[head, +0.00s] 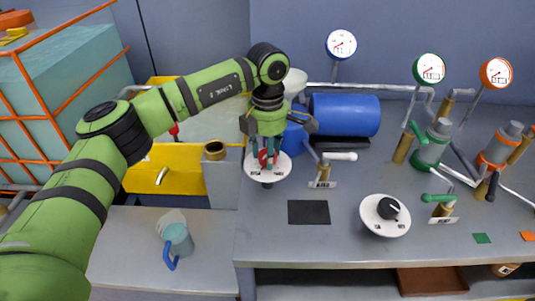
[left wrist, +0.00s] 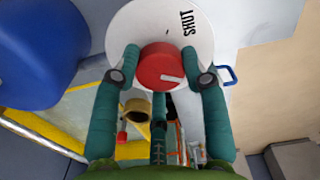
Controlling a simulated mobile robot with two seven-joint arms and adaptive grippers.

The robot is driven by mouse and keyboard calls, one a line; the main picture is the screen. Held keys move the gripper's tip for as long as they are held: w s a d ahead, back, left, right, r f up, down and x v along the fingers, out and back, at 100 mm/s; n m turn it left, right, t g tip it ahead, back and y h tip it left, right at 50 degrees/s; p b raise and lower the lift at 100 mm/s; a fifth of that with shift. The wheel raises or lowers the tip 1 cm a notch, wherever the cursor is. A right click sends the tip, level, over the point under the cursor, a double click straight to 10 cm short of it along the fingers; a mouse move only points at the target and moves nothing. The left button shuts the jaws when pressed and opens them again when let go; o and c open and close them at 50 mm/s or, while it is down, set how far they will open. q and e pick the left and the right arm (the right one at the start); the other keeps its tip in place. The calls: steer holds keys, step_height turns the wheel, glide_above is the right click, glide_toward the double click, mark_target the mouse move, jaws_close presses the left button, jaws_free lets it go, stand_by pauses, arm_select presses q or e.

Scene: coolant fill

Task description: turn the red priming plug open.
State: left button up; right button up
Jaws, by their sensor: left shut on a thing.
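The red priming plug (left wrist: 158,64) is a round red knob with a white mark near its lower right edge, on a round white plate (left wrist: 205,30) printed SHUT. In the left wrist view the mark points away from the word SHUT. In the head view the plate (head: 283,170) sits on the grey bench, and the plug is mostly hidden by my fingers. My left gripper (head: 266,157) points down over it. Its teal fingers stand on either side of the plug and are shut on it. My right gripper is in neither view.
A blue motor-like cylinder (head: 343,115) lies just behind the gripper. A white-handled valve (head: 339,157) stands close to its right. A black knob on a white dial (head: 385,214) and a black pad (head: 309,212) are nearer the front. A jug (head: 179,240) stands at lower left.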

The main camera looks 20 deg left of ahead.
arm_select(q)
steer(key=m+b, duration=0.1)
steer(key=m, duration=0.5)
stand_by(0.7)
steer(key=o, duration=1.2)
steer(key=shift+c, duration=0.2)
step_height(320, 180, up, 12)
